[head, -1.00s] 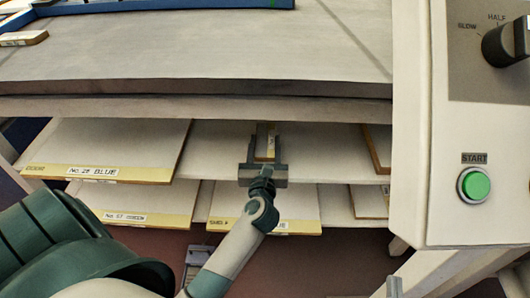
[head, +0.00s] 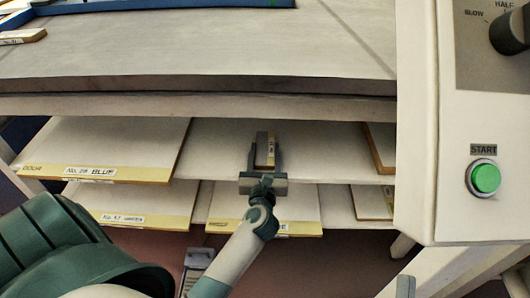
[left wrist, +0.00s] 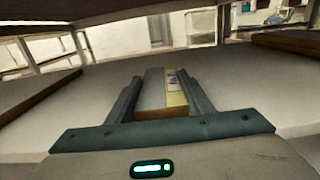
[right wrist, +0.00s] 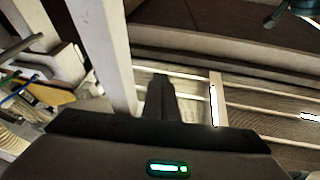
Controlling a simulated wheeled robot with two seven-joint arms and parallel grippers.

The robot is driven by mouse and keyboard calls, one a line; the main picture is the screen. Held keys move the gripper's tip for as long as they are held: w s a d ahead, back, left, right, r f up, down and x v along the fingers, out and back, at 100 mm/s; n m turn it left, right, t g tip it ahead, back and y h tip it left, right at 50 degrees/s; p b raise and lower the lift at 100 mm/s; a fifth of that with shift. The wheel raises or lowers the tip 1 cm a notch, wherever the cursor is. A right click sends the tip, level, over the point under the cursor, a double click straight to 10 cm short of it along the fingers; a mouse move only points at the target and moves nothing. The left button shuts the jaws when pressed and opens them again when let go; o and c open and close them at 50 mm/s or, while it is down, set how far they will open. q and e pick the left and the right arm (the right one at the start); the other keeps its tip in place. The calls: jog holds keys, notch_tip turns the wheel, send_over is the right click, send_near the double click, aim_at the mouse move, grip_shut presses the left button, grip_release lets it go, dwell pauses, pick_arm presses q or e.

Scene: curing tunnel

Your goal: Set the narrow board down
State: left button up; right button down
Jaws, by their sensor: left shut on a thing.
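The narrow board (head: 271,146), pale with a yellow labelled strip, is between the fingers of my left gripper (head: 264,160), over the middle of the upper shelf (head: 222,150). The left wrist view shows the board (left wrist: 154,92) held lengthwise between both fingers (left wrist: 160,88), its brown end toward me. The shelf surface lies close below it; I cannot tell whether the board touches it. My right gripper (right wrist: 160,92) shows in the right wrist view with its fingers together and nothing between them, away from the board.
On the upper shelf, a wide board labelled blue (head: 120,150) lies left and another board (head: 382,150) lies right. More boards (head: 140,205) lie on the shelf below. The tunnel deck (head: 200,60) overhangs closely. A control panel with a green start button (head: 485,178) stands right.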

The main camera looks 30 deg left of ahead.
pick_arm(q)
jog(key=shift+f, duration=0.15)
pick_arm(e)
jog(key=shift+s+r, duration=0.15)
pick_arm(q)
jog(key=o, duration=1.1)
jog(key=shift+o, duration=0.2)
jog(key=shift+r, duration=0.2)
jog(key=shift+s+d+f, duration=0.1)
jog(key=shift+s+d, duration=0.1)
jog(key=shift+s, duration=0.1)
jog(key=v, duration=1)
jog(key=shift+s+d, duration=0.1)
jog(key=shift+s, duration=0.1)
jog(key=shift+s+d, duration=0.2)
jog(key=shift+s, duration=0.2)
pick_arm(e)
jog(key=shift+w+f, duration=0.3)
jog(key=shift+f, duration=0.05)
jog(key=shift+f, duration=0.1)
